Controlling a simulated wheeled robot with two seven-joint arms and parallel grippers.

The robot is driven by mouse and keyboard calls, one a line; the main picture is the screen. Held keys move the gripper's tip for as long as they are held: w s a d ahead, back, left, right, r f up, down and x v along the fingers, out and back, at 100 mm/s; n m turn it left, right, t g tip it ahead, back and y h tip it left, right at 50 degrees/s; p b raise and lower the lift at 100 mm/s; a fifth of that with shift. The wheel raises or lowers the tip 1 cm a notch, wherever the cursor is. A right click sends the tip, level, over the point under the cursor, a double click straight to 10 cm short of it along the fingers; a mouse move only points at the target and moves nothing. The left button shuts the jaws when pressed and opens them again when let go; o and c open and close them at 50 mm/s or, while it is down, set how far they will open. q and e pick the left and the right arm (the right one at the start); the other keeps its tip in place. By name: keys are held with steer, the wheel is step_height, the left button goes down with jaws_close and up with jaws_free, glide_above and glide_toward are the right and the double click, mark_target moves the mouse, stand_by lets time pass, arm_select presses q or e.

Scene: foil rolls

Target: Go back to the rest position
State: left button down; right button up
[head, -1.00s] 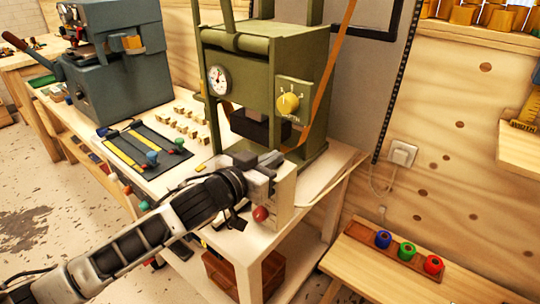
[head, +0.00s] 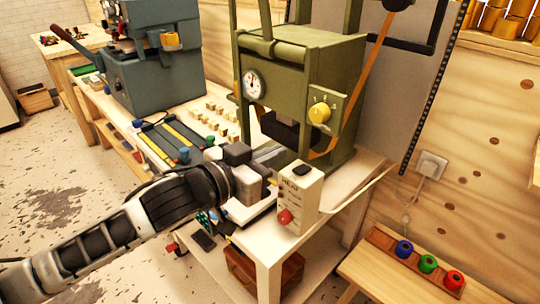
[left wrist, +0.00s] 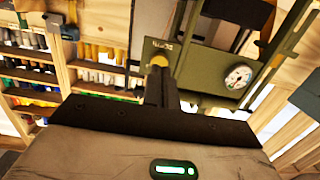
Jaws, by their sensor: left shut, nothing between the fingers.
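My left gripper (head: 270,155) is in the middle of the head view, in front of the green press (head: 300,70) and above its bench. Its fingers are together with nothing between them. The shut fingers (left wrist: 162,88) also show in the left wrist view, over part of the press's yellow knob (left wrist: 158,61). A cream box (head: 299,195) with a red button stands just right of the gripper, apart from it as far as I can see. My right gripper is not in view.
A wooden holder (head: 382,238) with blue, green and red rolls lies on the low bench at the lower right. A blue-grey machine (head: 160,65) stands at the left of the white bench. The floor at the left is clear.

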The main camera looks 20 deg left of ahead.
arm_select(q)
steer(key=shift+s+a+r, duration=0.1)
steer(key=shift+s, duration=0.1)
stand_by(0.4)
steer(key=s+d+f+g+y, duration=0.1)
steer(key=s+f, duration=0.4)
steer(key=f, duration=0.5)
steer(key=s+d+f+n+g+y, duration=0.1)
steer(key=s+f+g, duration=0.2)
steer(key=f, duration=0.8)
steer(key=s+d+f+g+y, duration=0.1)
steer(key=s+d+f, duration=0.1)
steer(key=s+f, duration=0.5)
step_height(320, 180, down, 3)
steer(key=shift+s+f+g, duration=0.15)
steer(key=shift+s+g, duration=0.2)
steer(key=shift+g, duration=0.05)
steer(key=shift+d, duration=0.1)
